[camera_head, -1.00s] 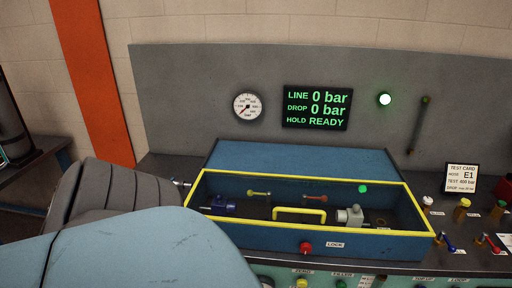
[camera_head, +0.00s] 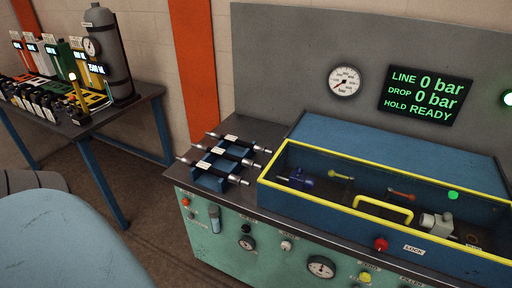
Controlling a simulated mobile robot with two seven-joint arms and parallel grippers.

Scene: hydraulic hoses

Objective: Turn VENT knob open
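The green front panel (camera_head: 215,245) of the test bench carries several small knobs and gauges. The display (camera_head: 424,94) reads LINE 0 bar, DROP 0 bar, HOLD READY. Neither gripper is in view; part of my arm fills the lower left.
A blue box with a yellow-edged clear cover (camera_head: 358,201) stands on the bench, with a red LOCK knob (camera_head: 381,244). Several hoses lie on a blue rack (camera_head: 209,178). A side table (camera_head: 147,95) at left holds a grey cylinder (camera_head: 106,50). Floor shows between table and bench.

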